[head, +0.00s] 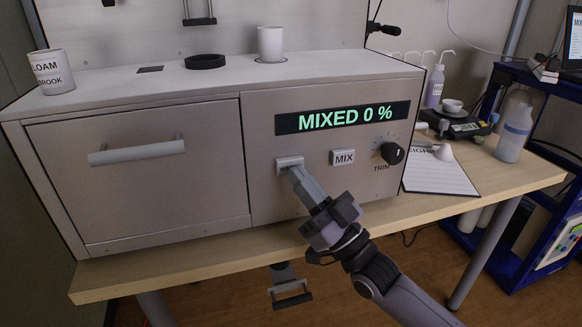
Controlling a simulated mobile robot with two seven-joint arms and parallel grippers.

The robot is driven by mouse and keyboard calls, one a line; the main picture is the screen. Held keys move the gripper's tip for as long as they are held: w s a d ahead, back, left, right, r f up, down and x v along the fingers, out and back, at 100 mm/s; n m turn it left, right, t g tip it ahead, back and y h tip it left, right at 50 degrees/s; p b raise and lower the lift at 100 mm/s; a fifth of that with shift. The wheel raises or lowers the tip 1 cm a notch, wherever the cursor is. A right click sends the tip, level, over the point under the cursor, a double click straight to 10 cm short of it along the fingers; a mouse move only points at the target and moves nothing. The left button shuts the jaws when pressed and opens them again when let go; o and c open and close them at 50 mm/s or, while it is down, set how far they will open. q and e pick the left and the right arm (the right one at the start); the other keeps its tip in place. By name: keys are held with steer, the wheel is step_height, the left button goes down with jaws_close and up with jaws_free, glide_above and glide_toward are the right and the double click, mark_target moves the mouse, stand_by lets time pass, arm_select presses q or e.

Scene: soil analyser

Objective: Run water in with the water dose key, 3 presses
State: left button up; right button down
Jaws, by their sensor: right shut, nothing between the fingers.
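The soil analyser (215,225) is a grey box on a wooden table, with a lit display (342,117) reading "MIXED 0 %". A pale key (287,160) sits below the display's left end. Its label is mostly covered by my gripper, so I cannot read it. My right gripper (294,174) comes from the lower right, shut and empty, with its tips at the key's lower edge. I cannot tell whether they touch it or whether it is pressed in. A MIX key (343,158) is to its right. My left gripper is not in view.
A TRIM knob (392,153) is right of MIX. A drawer front with a bar handle (137,152) fills the left side. A LOAM cup (52,72), a black ring (205,61) and a white cup (271,43) stand on top. A clipboard (437,174) and bottle (514,134) are at right.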

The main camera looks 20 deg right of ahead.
steer(key=shift+w, duration=0.6)
stand_by(0.7)
stand_by(0.4)
steer(key=shift+s+p, duration=0.35)
steer(key=shift+s, duration=0.55)
steer(key=shift+w, duration=0.4)
